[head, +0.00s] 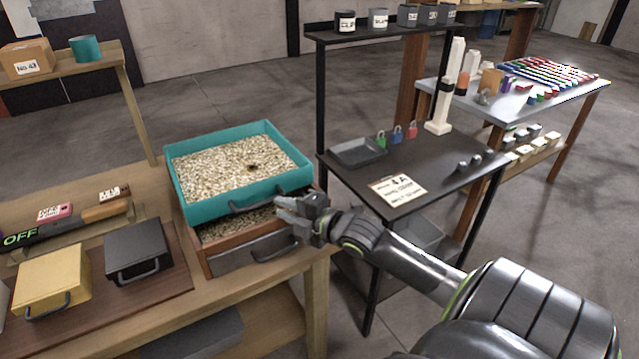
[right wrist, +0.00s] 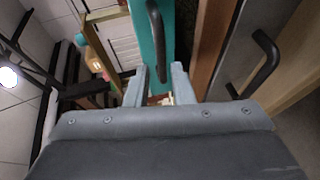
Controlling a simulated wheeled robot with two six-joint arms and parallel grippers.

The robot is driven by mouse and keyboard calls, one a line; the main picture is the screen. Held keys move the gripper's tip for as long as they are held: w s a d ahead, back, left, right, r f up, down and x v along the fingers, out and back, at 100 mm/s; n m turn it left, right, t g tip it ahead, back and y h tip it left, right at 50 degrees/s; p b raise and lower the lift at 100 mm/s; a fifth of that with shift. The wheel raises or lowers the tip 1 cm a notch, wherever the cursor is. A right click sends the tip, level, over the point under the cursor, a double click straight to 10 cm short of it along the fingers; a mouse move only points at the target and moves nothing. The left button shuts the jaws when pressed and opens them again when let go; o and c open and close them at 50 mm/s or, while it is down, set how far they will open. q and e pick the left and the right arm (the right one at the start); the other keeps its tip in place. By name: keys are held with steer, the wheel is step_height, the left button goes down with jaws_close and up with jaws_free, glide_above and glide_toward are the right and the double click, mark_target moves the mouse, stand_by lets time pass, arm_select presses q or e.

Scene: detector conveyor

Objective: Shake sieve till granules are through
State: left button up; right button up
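The sieve is a teal tray (head: 202,207) filled with pale granules (head: 235,168), with a dark spot near the middle. It sits on top of a wooden box (head: 206,262), slightly askew, and more granules (head: 232,225) show in the box below. The sieve has a dark front handle (head: 258,204), which also shows in the right wrist view (right wrist: 156,32). My right gripper (head: 284,207) is at the right end of that handle. Its two fingers (right wrist: 160,80) stand apart with the handle just beyond their tips, not clearly between them. My left gripper is not in view.
The box has a grey drawer front with a handle (head: 272,250) below the gripper. A yellow box (head: 52,280) and a dark box (head: 137,250) stand to the left. A black stand (head: 345,192) with a sign and small locks is close on the right.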

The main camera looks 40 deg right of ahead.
steer(key=p+v, duration=0.3)
steer(key=v, duration=0.6)
steer(key=shift+s, duration=0.4)
steer(key=shift+d+r, duration=0.1)
steer(key=shift+r, duration=0.05)
steer(key=shift+c, duration=0.3)
